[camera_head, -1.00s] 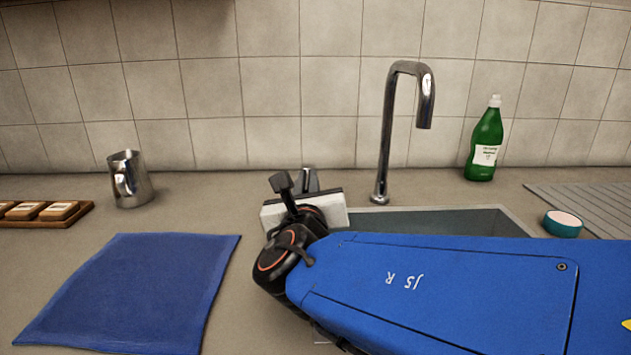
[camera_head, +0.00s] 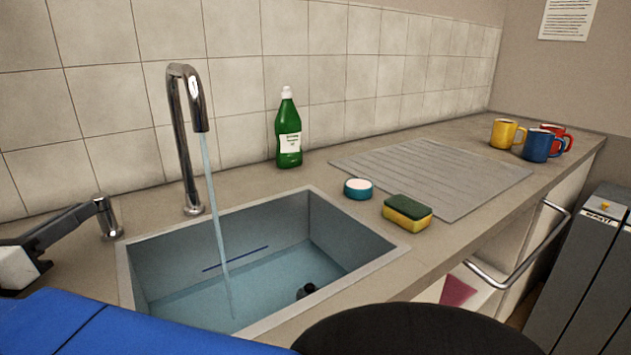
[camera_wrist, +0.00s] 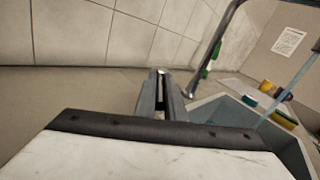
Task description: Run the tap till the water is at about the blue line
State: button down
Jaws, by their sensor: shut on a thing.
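The chrome tap (camera_head: 190,130) stands behind the sink (camera_head: 122,275). A thin water stream (camera_head: 214,215) runs from its spout into the sink. The blue line (camera_head: 235,259) is a short dark stripe on the sink's back wall. The water (camera_head: 262,288) covers the sink bottom, and its edge on that wall looks a little below the line. My gripper (camera_head: 88,215), at the left, is shut on the short chrome tap lever (camera_head: 107,218). In the wrist view the lever top (camera_wrist: 159,72) shows between the two grey fingers.
A dark round thing (camera_head: 306,290) sits in the sink. A green bottle (camera_head: 288,130), a teal tub (camera_head: 358,188), a sponge (camera_head: 407,212) and a ribbed drainer (camera_head: 440,170) lie right of the tap. Yellow (camera_head: 504,133), blue (camera_head: 541,146) and red (camera_head: 562,135) mugs stand farther right.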

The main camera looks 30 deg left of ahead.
jog(key=shift+s+a+m+t+h, duration=0.15)
jog(key=shift+a+m+h, duration=0.1)
jog(key=shift+m+h, duration=0.4)
jog(key=shift+w+a+m+t+h, duration=0.15)
jog(key=shift+a+m+h, duration=0.15)
jog(key=shift+h, duration=0.95)
jog(key=c, duration=1.8)
grip_release()
jog(key=shift+c, duration=0.2)
jog(key=shift+s, duration=0.15)
jog(key=s, duration=0.4)
jog(key=s+d, duration=0.1)
jog(key=s, duration=0.6)
jog(key=shift+s+d, duration=0.15)
jog(key=shift+s, duration=0.2)
